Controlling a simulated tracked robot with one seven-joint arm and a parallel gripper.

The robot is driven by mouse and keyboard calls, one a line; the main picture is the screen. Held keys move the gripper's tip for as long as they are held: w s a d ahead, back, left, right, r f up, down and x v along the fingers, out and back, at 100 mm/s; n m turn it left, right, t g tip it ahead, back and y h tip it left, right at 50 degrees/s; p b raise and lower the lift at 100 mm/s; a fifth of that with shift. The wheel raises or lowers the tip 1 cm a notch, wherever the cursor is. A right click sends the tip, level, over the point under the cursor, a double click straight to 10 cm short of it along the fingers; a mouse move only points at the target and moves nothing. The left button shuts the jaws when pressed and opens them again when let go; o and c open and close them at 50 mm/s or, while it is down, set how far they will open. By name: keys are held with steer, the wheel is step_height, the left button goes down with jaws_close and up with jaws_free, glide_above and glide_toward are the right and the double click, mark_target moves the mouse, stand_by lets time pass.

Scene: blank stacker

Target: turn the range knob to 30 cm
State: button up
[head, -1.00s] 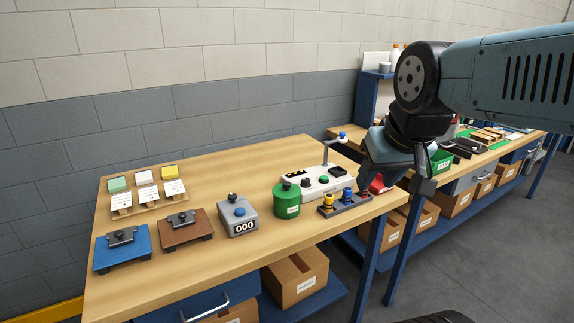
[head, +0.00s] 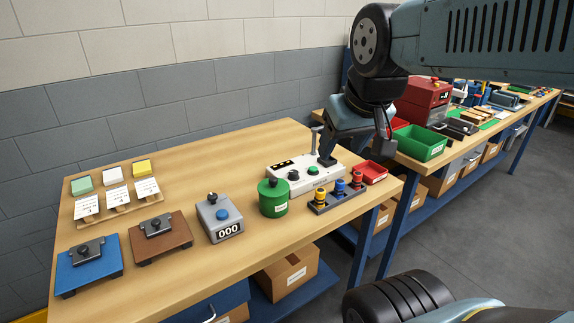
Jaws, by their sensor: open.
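The white device (head: 306,178) stands near the right end of the bench. A small black round knob (head: 293,175) is on its face, beside a green button (head: 312,170) and below dark marks on its rear left part. I cannot read a scale or the knob's setting. My gripper (head: 357,150) is open and empty, above the device's right end. Its left finger overlaps the device in the picture, and I cannot tell whether they touch.
A green canister (head: 273,198) and a row of coloured knobs on a dark base (head: 337,197) stand close in front. A grey counter box (head: 219,218) is further left. A red tray (head: 372,173) is at right. The bench's back middle is clear.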

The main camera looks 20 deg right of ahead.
steer(key=w+n+g, duration=0.3)
steer(key=w+n, duration=0.5)
steer(key=w, duration=0.6)
steer(key=n+g, duration=0.3)
steer(key=n, duration=0.6)
glide_toward(293, 171)
steer(key=f, duration=0.9)
steer(key=shift+s, duration=0.2)
steer(key=shift+r, duration=0.1)
steer(key=c, duration=1)
